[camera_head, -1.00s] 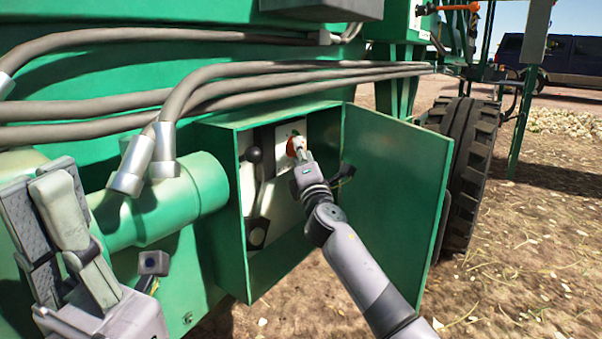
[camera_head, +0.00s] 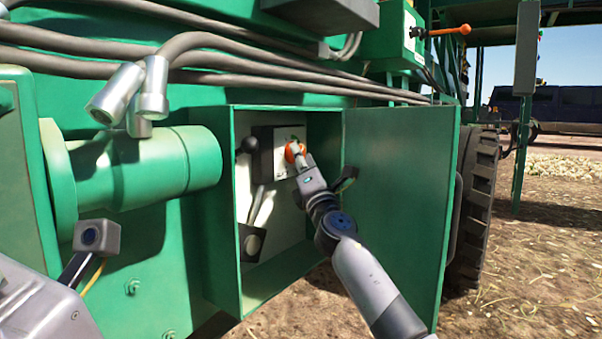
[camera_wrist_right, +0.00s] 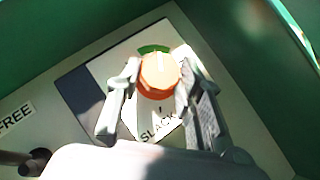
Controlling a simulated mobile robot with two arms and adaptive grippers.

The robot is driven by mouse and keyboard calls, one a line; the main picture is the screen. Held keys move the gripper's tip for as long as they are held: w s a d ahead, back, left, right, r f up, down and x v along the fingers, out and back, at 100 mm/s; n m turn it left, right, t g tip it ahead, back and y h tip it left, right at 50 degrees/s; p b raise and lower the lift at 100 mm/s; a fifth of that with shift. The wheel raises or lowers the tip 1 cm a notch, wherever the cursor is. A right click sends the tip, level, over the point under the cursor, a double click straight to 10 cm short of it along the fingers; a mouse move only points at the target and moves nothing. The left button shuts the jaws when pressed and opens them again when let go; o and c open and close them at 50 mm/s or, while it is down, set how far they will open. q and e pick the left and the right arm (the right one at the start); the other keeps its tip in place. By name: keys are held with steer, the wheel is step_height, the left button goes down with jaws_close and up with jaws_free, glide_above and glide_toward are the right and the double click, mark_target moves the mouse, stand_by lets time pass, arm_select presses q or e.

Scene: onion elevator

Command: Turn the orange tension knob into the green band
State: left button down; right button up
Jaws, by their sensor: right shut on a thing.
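The orange tension knob (camera_head: 293,152) sits on a panel inside the open green box. In the right wrist view the knob (camera_wrist_right: 159,76) is between the two fingers of my right gripper (camera_wrist_right: 158,88), which is shut on it. The green band (camera_wrist_right: 154,49) shows as an arc just above the knob, and a pale mark on the knob's upper edge appears to face it. The word SLACK is printed below the knob. In the head view my right gripper (camera_head: 302,165) reaches into the box. Only part of my left arm shows at the lower left; its fingers are out of view.
The box door (camera_head: 395,200) stands open on the right of my right arm. A lever with a black ball (camera_head: 250,144) is left of the knob, and a FREE label (camera_wrist_right: 15,115) lies left in the wrist view. Hoses (camera_head: 200,62) run above the box.

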steer(key=shift+a+f, duration=0.1)
steer(key=shift+f, duration=0.05)
stand_by(0.3)
steer(key=o, duration=1.2)
steer(key=shift+c, duration=0.2)
steer(key=v, duration=1.2)
